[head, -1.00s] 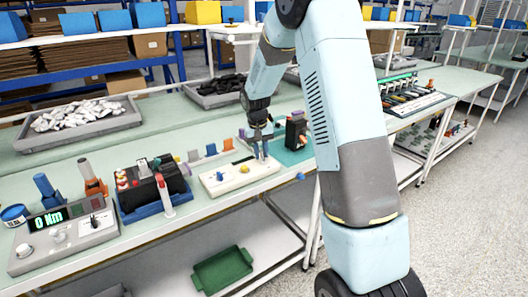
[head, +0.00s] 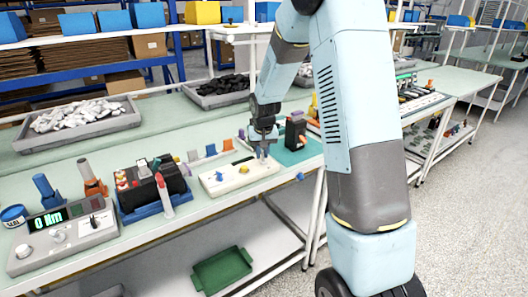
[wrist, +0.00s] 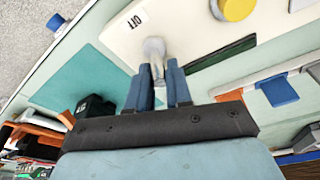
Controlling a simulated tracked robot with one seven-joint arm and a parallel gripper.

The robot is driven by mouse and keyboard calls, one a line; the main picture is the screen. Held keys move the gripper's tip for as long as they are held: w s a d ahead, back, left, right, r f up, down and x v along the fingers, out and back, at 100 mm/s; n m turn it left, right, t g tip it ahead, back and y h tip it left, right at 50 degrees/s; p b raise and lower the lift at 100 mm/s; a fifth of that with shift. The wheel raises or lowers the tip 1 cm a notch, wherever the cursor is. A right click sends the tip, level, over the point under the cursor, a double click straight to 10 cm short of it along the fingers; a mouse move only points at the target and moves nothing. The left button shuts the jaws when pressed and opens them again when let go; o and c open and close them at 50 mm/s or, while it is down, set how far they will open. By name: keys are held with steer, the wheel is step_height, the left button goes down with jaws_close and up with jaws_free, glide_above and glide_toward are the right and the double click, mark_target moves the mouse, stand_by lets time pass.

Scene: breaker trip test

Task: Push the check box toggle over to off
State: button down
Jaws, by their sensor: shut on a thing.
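The check box (head: 218,184) is a cream, low panel on the near bench. A yellow button (head: 243,169) and a dark slot are on its top. In the wrist view the cream panel (wrist: 190,30) carries the printed word OFF (wrist: 136,22). The grey toggle (wrist: 153,47) stands close beside that word. My gripper (wrist: 158,82) has its two blue-grey fingers shut on the toggle. In the head view my gripper (head: 264,150) is at the panel's right end, and the toggle is mostly hidden there. I cannot tell the toggle's exact lean.
A teal mat (head: 297,155) with a dark device (head: 296,131) lies right of the box. A black unit in a blue cradle (head: 152,188) stands left. Coloured blocks (head: 211,149) stand behind. A green tray (head: 222,270) is on the lower shelf.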

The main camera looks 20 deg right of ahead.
steer(key=shift+s+d+t+y, duration=0.3)
steer(key=shift+s+t, duration=0.15)
steer(key=shift+t, duration=0.65)
steer(key=shift+s+d+t+y, duration=0.2)
steer(key=shift+s+t+y, duration=0.15)
steer(key=shift+t, duration=0.75)
steer(key=shift+s+f+t, duration=0.1)
steer(key=shift+s+t, duration=0.1)
steer(key=shift+t, duration=0.2)
steer(key=shift+s+t+y, duration=0.2)
steer(key=shift+t+y, duration=0.15)
steer(key=shift+t, duration=0.55)
steer(key=c, duration=1.1)
jaws_free()
steer(key=shift+c, duration=0.2)
steer(key=v, duration=1.3)
steer(key=shift+s, duration=0.2)
